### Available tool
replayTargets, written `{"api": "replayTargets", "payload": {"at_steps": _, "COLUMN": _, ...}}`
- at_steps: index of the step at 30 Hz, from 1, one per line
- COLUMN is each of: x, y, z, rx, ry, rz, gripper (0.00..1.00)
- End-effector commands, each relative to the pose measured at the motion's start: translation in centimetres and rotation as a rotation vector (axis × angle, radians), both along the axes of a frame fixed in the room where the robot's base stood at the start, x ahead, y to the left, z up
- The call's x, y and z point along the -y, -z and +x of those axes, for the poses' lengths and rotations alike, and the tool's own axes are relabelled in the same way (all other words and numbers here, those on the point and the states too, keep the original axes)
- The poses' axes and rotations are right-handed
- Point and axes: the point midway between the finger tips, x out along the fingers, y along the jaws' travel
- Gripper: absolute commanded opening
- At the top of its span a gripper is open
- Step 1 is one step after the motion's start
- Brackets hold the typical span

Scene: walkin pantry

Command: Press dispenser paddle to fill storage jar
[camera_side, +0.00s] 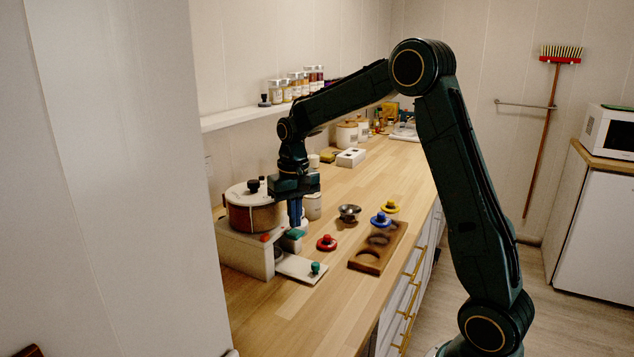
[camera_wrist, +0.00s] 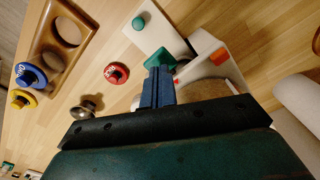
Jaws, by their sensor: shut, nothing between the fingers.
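The dispenser (camera_side: 252,217) is a round hopper with a pale lid and brown lower band on a white stand at the left of the counter. Its green paddle (camera_side: 295,234) sticks out at the front, and shows in the wrist view (camera_wrist: 159,58). My gripper (camera_side: 296,222) points down with its blue fingers closed together and empty. In the wrist view the fingertips (camera_wrist: 159,70) overlap the near edge of the paddle; whether they touch it I cannot tell. A storage jar under the dispenser is not clearly seen; the stand and my gripper block much of that spot.
A white plate with a green knob (camera_side: 315,268) extends in front of the stand. Red (camera_side: 326,243), blue (camera_side: 380,220) and yellow (camera_side: 391,207) knobbed discs and a metal bowl-like piece (camera_side: 349,213) lie nearby. A wooden board with round recesses (camera_side: 365,262) lies near the counter's front edge.

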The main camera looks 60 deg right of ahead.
Motion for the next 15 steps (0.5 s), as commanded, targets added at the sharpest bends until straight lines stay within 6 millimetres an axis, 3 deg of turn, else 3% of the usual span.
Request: {"api": "replayTargets", "payload": {"at_steps": 15, "x": 0.00, "y": 0.99, "z": -0.01, "rx": -0.001, "ry": 0.000, "rz": 0.000, "gripper": 0.00}}
